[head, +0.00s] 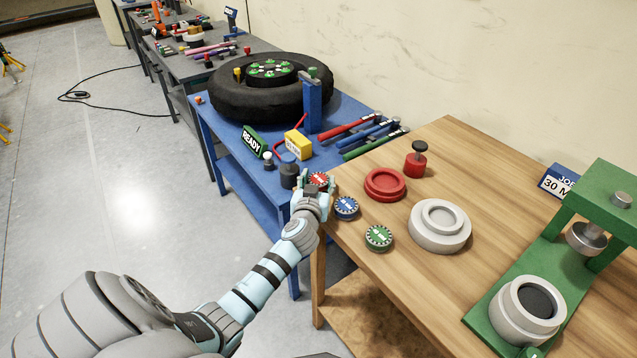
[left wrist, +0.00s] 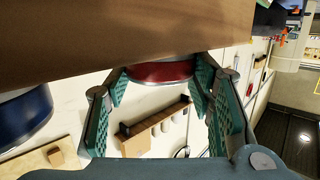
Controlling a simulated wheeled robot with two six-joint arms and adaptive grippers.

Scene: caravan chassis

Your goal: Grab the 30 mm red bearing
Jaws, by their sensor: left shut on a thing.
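The red bearing (head: 319,179) is a small disc with a white-marked top at the left edge of the wooden table. My left gripper (head: 315,186) is shut on it, with a finger on either side. In the left wrist view the red bearing (left wrist: 160,72) shows between the teal finger pads of the left gripper (left wrist: 158,80), close against the brown tabletop. I cannot tell whether it is lifted off the table. A blue bearing (head: 346,207) and a green bearing (head: 378,237) lie beside it on the table. My right gripper is not in view.
On the wooden table (head: 440,150) stand a red ring (head: 385,184), a red piece with a black knob (head: 416,162), a white stepped disc (head: 440,226) and a green press (head: 515,290). A blue bench (head: 235,160) with a tire (head: 245,102) adjoins it behind.

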